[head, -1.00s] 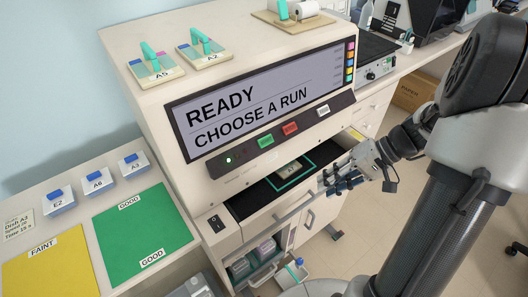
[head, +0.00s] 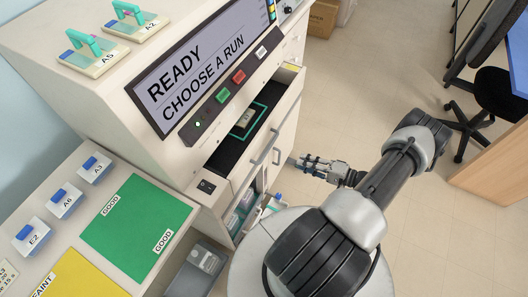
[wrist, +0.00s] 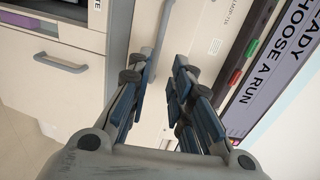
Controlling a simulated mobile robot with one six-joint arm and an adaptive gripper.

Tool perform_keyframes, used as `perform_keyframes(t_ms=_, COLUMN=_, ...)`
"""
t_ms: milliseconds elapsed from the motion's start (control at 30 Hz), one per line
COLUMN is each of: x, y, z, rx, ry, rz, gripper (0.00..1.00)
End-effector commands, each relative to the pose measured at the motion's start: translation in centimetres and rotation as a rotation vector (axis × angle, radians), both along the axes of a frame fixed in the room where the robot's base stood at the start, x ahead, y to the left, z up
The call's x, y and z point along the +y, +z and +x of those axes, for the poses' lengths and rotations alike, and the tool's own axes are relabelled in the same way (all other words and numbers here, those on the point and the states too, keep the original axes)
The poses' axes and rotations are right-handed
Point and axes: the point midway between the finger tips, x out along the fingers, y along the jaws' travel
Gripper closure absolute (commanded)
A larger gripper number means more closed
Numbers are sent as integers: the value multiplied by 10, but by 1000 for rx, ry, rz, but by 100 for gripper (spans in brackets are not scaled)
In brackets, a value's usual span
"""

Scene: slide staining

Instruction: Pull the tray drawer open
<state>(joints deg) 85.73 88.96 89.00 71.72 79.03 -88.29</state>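The tray drawer is at the machine's front, below the buttons, with a dark bed (head: 232,151) and a teal outline around a small pale block (head: 246,118). Its long bar handle (head: 263,146) runs along the front panel. The wrist view shows a long grey bar (wrist: 156,38) that looks like this handle, ahead of the fingers. My gripper (head: 302,164) is open and empty, right of the handle in the head view and apart from it. In the wrist view my gripper (wrist: 160,68) has a clear gap between its fingers. How far the drawer is out is hard to tell.
The screen (head: 205,65) and buttons (head: 239,77) are above the drawer. Open floor (head: 350,90) lies right. A black chair (head: 480,105) stands beyond.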

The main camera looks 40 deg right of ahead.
Motion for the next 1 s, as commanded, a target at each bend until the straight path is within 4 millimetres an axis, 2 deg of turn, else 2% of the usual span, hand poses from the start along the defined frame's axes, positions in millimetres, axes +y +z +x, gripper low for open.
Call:
perform_keyframes(t_ms=600, x=51, y=-27, z=116, rx=2, ry=10, rz=2, gripper=80)
perform_keyframes(t_ms=800, x=60, y=-32, z=140, rx=3, ry=7, rz=3, gripper=80)
perform_keyframes(t_ms=1000, x=64, y=-33, z=149, rx=2, ry=5, rz=3, gripper=80)
